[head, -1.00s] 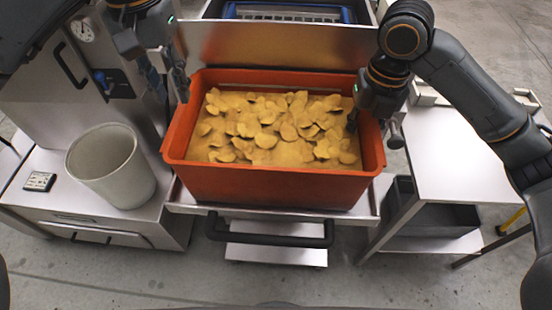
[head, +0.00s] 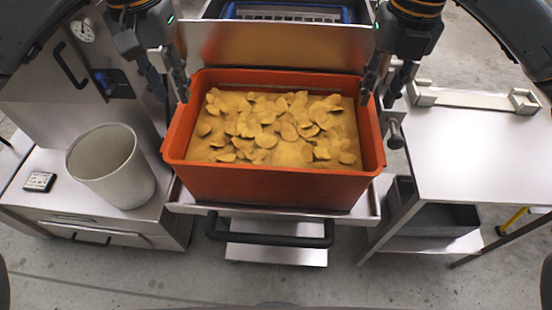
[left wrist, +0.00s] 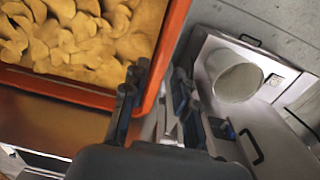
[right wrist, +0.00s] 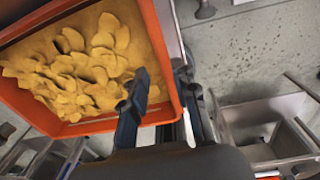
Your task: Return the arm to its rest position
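My left gripper (head: 170,97) is open and empty above the left rim of the orange-red crate (head: 270,186). My right gripper (head: 376,101) is open and empty above the crate's right rim. The crate is full of yellow-tan chips (head: 270,125) lying in powder. In the left wrist view, the open fingers (left wrist: 156,88) straddle the crate's rim, with the chips at upper left. In the right wrist view, the open fingers (right wrist: 162,88) show in front of the crate's edge and hold nothing.
A grey bucket (head: 110,172) stands on the left metal cabinet, beside a small dark display (head: 40,181). A steel table (head: 470,160) with a bracket-like fixture (head: 475,99) stands at right. A steel panel (head: 275,45) rises behind the crate. The right tabletop is mostly clear.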

